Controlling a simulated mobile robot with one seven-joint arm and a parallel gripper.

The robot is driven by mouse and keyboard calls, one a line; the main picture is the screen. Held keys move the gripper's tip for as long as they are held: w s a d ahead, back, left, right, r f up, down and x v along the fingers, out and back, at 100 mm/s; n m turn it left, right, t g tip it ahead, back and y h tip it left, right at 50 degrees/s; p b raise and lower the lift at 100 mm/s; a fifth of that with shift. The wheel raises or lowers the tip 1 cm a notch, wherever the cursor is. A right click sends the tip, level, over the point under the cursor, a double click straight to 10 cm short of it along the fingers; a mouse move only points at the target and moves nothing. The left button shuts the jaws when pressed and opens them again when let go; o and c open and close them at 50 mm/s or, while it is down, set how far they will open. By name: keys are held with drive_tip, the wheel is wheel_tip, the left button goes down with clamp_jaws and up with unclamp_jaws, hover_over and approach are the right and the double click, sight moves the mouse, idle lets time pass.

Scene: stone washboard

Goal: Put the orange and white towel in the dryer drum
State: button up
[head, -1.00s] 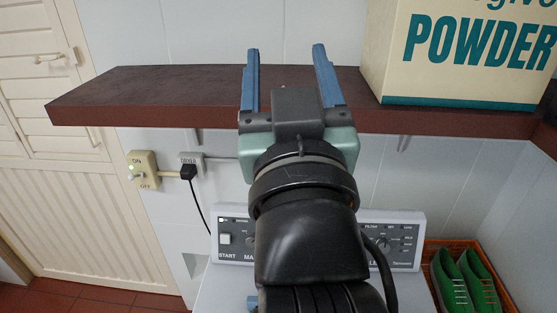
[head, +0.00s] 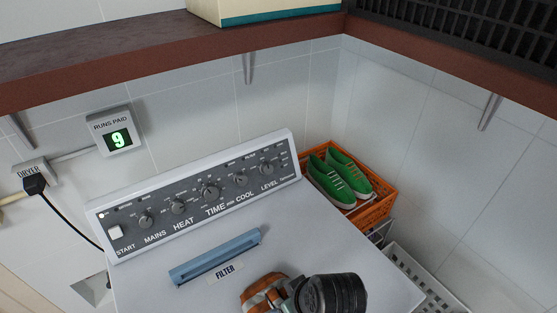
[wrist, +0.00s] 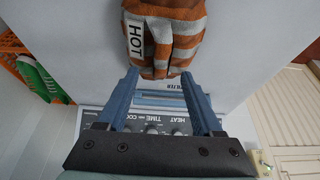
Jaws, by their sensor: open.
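An orange cloth item with pale stripes and a white "HOT" tag (wrist: 175,40) lies on the dryer top in the wrist view. It looks like a thick glove; I cannot tell that it is the towel. Part of it shows in the head view (head: 258,297), at the bottom beside my wrist. My gripper (wrist: 160,76) is open and empty, its two blue fingers spread, with the cloth item just beyond the tips. In the head view my wrist hides the fingers. The dryer (head: 180,290) shows its white top and control panel. The drum is not in view.
The blue filter handle (head: 216,256) lies in the dryer top. An orange crate with green shoes (head: 340,178) stands behind right, above a white basket (head: 412,275). A brown shelf (head: 150,65) overhangs the back. A "RUNS PAID" meter (head: 116,132) reads 9.

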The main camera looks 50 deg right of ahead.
drive_tip(key=shift+w+p+x, duration=0.15)
drive_tip(key=shift+p+x, duration=0.35)
drive_tip(key=shift+x, duration=1.4)
drive_tip(key=shift+w+p+x, duration=0.1)
drive_tip(key=shift+p+x, duration=0.35)
drive_tip(key=shift+x, duration=1.4)
drive_tip(key=shift+r, duration=0.15)
clamp_jaws()
drive_tip(key=shift+w+r, duration=0.1)
